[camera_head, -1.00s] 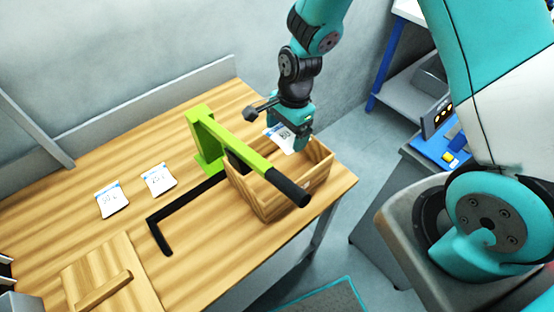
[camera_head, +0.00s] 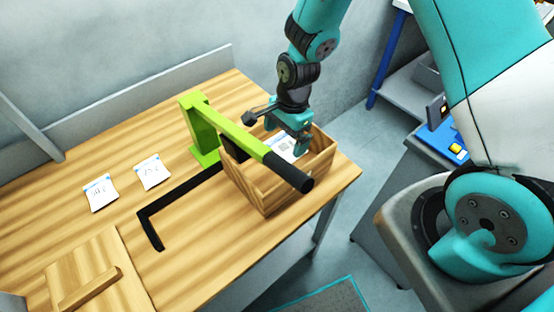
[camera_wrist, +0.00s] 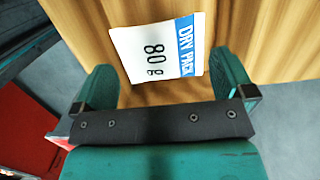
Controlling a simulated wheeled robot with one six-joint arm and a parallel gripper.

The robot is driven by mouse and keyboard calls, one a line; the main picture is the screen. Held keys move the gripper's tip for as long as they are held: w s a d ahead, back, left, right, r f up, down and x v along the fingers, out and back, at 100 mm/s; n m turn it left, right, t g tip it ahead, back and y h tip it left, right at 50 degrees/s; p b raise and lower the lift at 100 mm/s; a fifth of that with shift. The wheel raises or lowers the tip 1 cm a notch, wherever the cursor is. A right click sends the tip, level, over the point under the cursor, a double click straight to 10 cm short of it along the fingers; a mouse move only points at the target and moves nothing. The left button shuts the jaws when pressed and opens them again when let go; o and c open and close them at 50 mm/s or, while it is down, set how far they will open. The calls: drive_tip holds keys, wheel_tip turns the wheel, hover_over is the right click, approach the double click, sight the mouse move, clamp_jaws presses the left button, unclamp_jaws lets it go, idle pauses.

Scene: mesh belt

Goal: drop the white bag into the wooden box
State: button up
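The white bag (camera_head: 281,146) has a blue strip, and its print reads DRY PACK and 80 g in the wrist view (camera_wrist: 158,55). My gripper (camera_head: 297,146) reaches down over the wooden box (camera_head: 272,199), with the bag at its fingers.
A green post and arm (camera_head: 228,128) with a black handle cross over the box's left and front. Two other white bags (camera_head: 100,193) (camera_head: 152,172) lie on the wooden table (camera_head: 200,262). A wooden board (camera_head: 92,267) lies front left.

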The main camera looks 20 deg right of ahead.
drive_tip(key=shift+r, duration=0.1)
wheel_tip(320, 180, up, 17)
drive_tip(key=d+b, duration=0.2)
drive_tip(key=b, duration=0.1)
drive_tip(key=shift+w+d, duration=0.25)
drive_tip(key=shift+w, duration=0.15)
